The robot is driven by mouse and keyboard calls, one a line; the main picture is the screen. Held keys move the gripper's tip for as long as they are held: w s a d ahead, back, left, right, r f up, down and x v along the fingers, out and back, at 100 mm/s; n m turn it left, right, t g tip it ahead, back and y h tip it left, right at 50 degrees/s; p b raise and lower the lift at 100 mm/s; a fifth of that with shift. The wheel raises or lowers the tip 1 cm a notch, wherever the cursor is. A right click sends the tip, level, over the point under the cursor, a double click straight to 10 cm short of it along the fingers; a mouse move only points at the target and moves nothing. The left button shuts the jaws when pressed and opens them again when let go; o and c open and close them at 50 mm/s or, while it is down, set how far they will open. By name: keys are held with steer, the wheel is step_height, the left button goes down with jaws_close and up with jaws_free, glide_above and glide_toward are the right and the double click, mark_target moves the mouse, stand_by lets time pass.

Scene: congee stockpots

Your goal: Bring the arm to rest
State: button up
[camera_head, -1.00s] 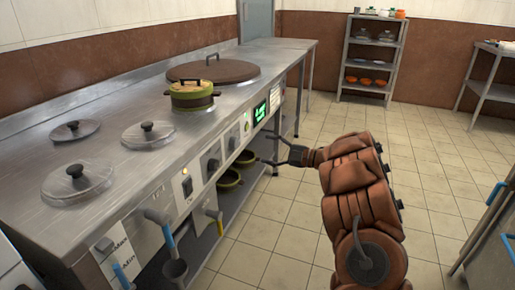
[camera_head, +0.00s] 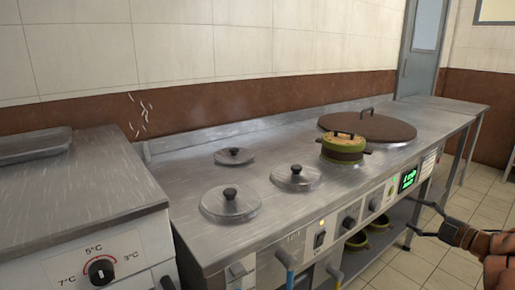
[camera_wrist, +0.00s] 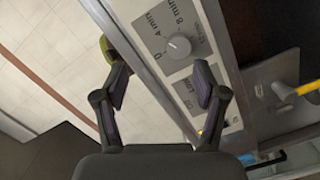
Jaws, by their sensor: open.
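My gripper (camera_head: 416,217) is at the right edge of the head view, in front of the steel counter's control panel. Its two fingers are spread with nothing between them. In the wrist view my gripper (camera_wrist: 160,72) is also open and empty, with a timer knob (camera_wrist: 179,45) on the panel beyond the fingers. Most of my arm is outside the head view.
The steel counter (camera_head: 285,225) carries several round lids, a green pot (camera_head: 343,147) and a large brown lid (camera_head: 367,126). Green pans (camera_head: 357,241) sit on the shelf below. A steel unit with a dial (camera_head: 101,271) stands at left. Tiled floor lies at right.

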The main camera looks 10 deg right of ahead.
steer(key=w+d+r+m+h+p, duration=0.2)
steer(key=w+r+h+p, duration=0.1)
steer(key=r, duration=0.3)
steer(key=w+d+r+m+h+p, duration=0.1)
steer(key=w+r+h+p, duration=0.15)
steer(key=r, duration=0.35)
steer(key=s+r+m+g+h+p, duration=0.25)
steer(key=r+m+h+p, duration=0.3)
steer(key=r, duration=0.35)
steer(key=s+r+m+g+h+p, duration=0.25)
steer(key=r+m+h+p, duration=0.3)
steer(key=r, duration=0.45)
steer(key=s+a+r+m+g+y+p, duration=0.1)
steer(key=s+a+g+y+p, duration=0.3)
steer(key=s+a+p, duration=0.6)
steer(key=s+a+r+m+g+y+p, duration=0.1)
steer(key=s+a+g+y+p, duration=0.4)
steer(key=s+a, duration=2.4)
steer(key=m+g+p, duration=0.1)
steer(key=g+p, duration=0.2)
steer(key=p, duration=0.2)
steer(key=shift+s+a+r+g, duration=0.3)
steer(key=shift+s+a+r, duration=0.05)
steer(key=shift+s, duration=0.05)
steer(key=shift+d, duration=0.1)
